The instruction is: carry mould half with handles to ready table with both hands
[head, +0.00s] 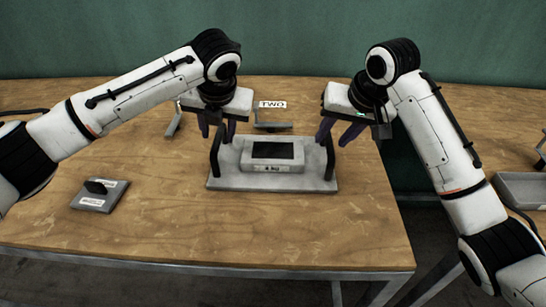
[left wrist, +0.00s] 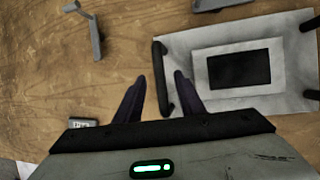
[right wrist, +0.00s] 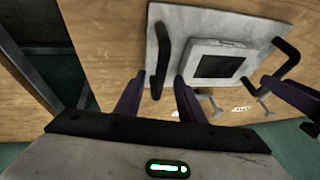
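The mould half (head: 213,183) is a grey plate with a raised block, a dark recess and a black upright handle at each end. It lies flat on the wooden table. My left gripper (head: 217,133) is open and empty above the left handle; in the left wrist view that handle (left wrist: 160,78) appears between the fingers' line, just beyond the tips. My right gripper (head: 335,139) is open and empty above the right handle; in the right wrist view this handle (right wrist: 160,68) likewise lies between and beyond the fingers. I cannot tell which table is the ready table.
A small grey plate with a black grip (head: 98,195) lies at the table's left. A "TWO" sign (head: 272,105) and a metal bracket (head: 272,126) stand behind the mould half. A gap separates a second table at right, bearing a grey tray (head: 520,188). The front of the wooden table (head: 250,225) is clear.

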